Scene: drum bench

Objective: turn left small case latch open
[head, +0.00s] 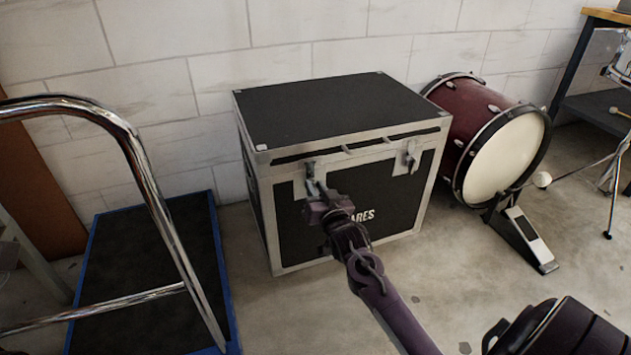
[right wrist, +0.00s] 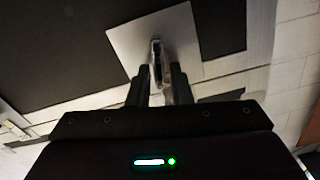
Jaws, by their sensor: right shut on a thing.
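A black case (head: 385,195) with silver metal edges stands on the floor by the wall, lid closed. Its left latch (head: 310,168) is on the front near the lid seam, mostly covered by my right gripper (head: 316,188). The right latch (head: 408,157) is on the front at the right. In the right wrist view, my right gripper (right wrist: 160,88) has its fingers on both sides of the left latch (right wrist: 157,60), shut on it, in front of its square silver plate (right wrist: 190,35). My left gripper is not in view.
A red bass drum (head: 480,130) with a pedal (head: 525,235) stands right of the case. A platform cart (head: 150,270) with a chrome handle (head: 150,190) is at the left. A dark round-edged object (head: 565,330) is at the lower right. Bare floor lies in front of the case.

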